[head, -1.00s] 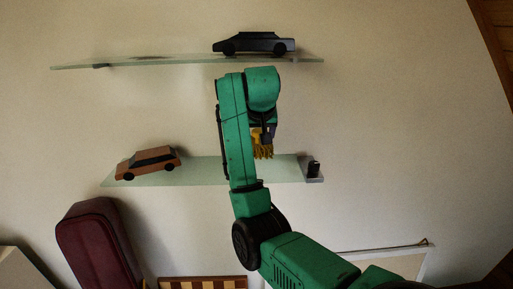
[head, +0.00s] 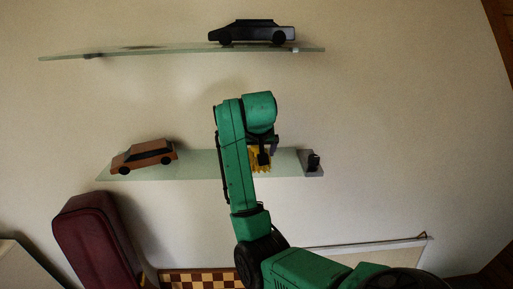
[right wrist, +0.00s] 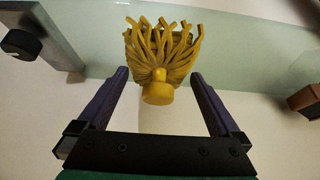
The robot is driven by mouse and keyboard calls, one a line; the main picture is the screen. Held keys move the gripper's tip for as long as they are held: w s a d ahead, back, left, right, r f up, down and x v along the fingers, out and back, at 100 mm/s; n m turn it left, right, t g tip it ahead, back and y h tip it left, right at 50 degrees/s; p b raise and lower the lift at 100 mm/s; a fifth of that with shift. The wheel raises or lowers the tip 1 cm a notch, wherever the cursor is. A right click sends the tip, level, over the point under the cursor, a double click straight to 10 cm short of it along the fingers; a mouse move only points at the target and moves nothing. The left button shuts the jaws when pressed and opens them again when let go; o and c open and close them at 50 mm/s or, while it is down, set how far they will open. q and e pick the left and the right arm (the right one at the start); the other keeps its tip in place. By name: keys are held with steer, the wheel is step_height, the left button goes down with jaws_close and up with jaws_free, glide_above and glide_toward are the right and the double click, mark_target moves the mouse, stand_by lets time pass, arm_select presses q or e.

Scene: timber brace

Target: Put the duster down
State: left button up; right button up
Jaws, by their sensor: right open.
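The yellow duster (head: 260,162), with a bundle of strands and a short round handle end, is at the lower glass shelf (head: 200,166), right of its middle. In the right wrist view the duster (right wrist: 162,50) shows against the glass, strands pointing away and handle end towards me. My right gripper (right wrist: 160,74) is open, with a purple finger on either side of the duster and a clear gap to each. In the head view the right gripper (head: 265,152) is partly hidden by my green arm. My left gripper is not in view.
An orange-brown model car (head: 145,155) stands at the left of the lower shelf, and a small dark object (head: 313,161) at its right end. A black model car (head: 252,32) is on the upper shelf (head: 150,52). A dark red case (head: 95,240) leans below left.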

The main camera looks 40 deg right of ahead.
steer(key=v, duration=1.1)
steer(key=shift+r, duration=0.2)
